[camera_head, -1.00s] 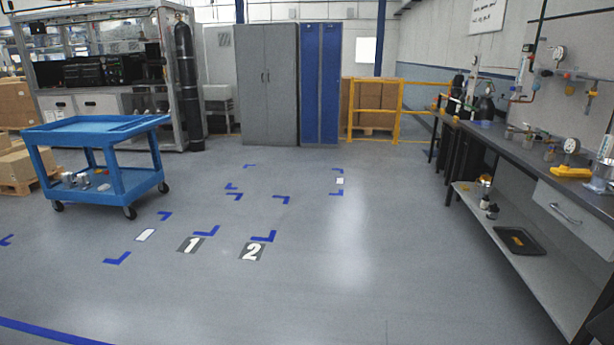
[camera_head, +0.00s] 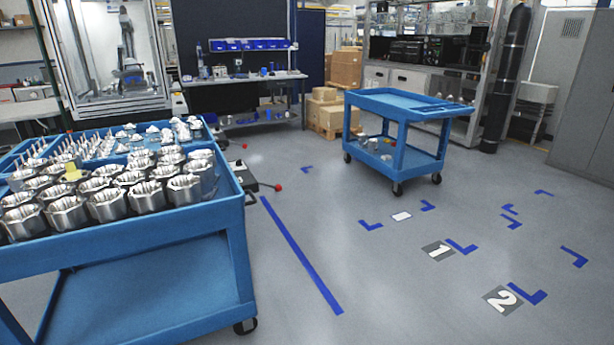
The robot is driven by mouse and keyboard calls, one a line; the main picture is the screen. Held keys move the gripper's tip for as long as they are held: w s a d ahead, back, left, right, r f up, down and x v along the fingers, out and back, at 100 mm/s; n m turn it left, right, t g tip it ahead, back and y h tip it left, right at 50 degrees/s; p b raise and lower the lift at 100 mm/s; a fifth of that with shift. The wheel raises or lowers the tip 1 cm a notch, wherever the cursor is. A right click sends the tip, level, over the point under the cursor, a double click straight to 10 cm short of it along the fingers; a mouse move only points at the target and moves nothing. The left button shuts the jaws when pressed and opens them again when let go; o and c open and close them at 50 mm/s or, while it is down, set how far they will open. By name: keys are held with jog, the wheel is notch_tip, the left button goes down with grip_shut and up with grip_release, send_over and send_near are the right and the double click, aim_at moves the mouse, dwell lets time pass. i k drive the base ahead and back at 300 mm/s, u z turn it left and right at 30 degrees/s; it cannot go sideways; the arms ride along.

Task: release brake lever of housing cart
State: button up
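The housing cart (camera_head: 228,222) is a blue cart at the left, close to me. Its top tray carries rows of shiny metal housings (camera_head: 147,197) and, behind them, smaller metal parts (camera_head: 150,133). A black lever with a red knob (camera_head: 277,187) sticks out beyond the cart's right side, low down. A second red knob (camera_head: 244,147) shows farther back, on a thin dark rod. I cannot tell how either is mounted or which way it is set. My gripper is not in view.
An empty-topped blue cart (camera_head: 408,103) stands at the back centre, with small parts on its lower shelf. Blue tape corners and floor plates marked 1 (camera_head: 438,251) and 2 (camera_head: 503,300) lie at the right. A blue floor line (camera_head: 300,254) runs beside the housing cart. The floor between is clear.

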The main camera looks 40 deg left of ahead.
aim_at(278, 188)
jog(key=u, duration=0.9)
jog(key=i, duration=0.9)
jog(key=u, duration=0.65)
